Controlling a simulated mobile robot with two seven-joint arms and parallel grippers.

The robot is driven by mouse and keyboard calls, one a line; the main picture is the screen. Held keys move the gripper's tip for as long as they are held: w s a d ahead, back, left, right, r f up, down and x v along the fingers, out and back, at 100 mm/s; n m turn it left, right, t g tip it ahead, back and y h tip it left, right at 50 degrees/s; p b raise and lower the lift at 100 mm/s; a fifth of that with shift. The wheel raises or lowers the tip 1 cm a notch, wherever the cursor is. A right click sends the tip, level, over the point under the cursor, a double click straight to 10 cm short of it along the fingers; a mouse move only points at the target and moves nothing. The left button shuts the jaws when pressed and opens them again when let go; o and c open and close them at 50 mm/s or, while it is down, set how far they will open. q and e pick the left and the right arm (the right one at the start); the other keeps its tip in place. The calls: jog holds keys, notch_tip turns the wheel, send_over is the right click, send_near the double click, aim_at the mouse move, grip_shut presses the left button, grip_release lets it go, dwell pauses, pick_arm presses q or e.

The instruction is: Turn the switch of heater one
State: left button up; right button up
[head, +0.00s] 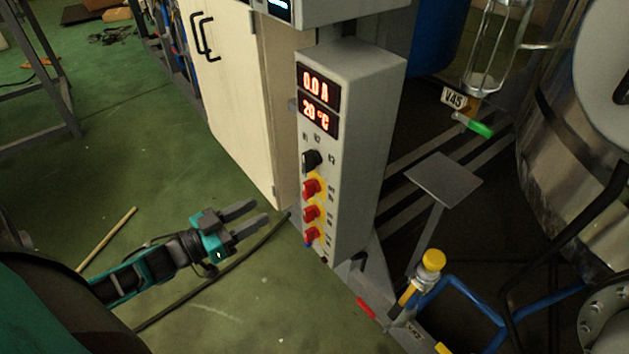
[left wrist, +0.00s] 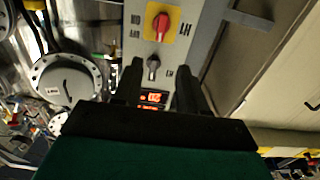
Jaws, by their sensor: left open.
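A grey control box (head: 360,120) stands in the middle of the head view. Its front has two lit displays, reading 0.0 A (head: 316,85) and 20 °C (head: 317,116). Below them are a black knob (head: 311,160) and three red switches on yellow plates: top (head: 311,188), middle (head: 311,213), bottom (head: 311,234). I cannot read which one is heater one. My left gripper (head: 262,212) is open and empty, left of the box and apart from it. The left wrist view shows a red switch (left wrist: 160,24) and a dark knob (left wrist: 153,66) beyond the fingers. My right gripper is not in view.
A cream cabinet (head: 228,90) with a black handle stands behind the box at left. A valve with a yellow cap (head: 432,260) and blue pipes (head: 465,295) are at lower right. A steel vessel (head: 560,150) is at right. A cable lies on the green floor.

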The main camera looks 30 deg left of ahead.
aim_at(304, 186)
pick_arm(q)
jog(key=b+x, duration=0.2)
jog(key=x, duration=0.9)
jog(key=shift+w+d+b, duration=0.15)
jog(key=shift+w+b, duration=0.2)
jog(key=shift+w+d+r, duration=0.1)
jog(key=shift+w+d, duration=0.1)
jog(key=shift+w, duration=0.3)
jog(key=shift+c, duration=0.4)
grip_shut()
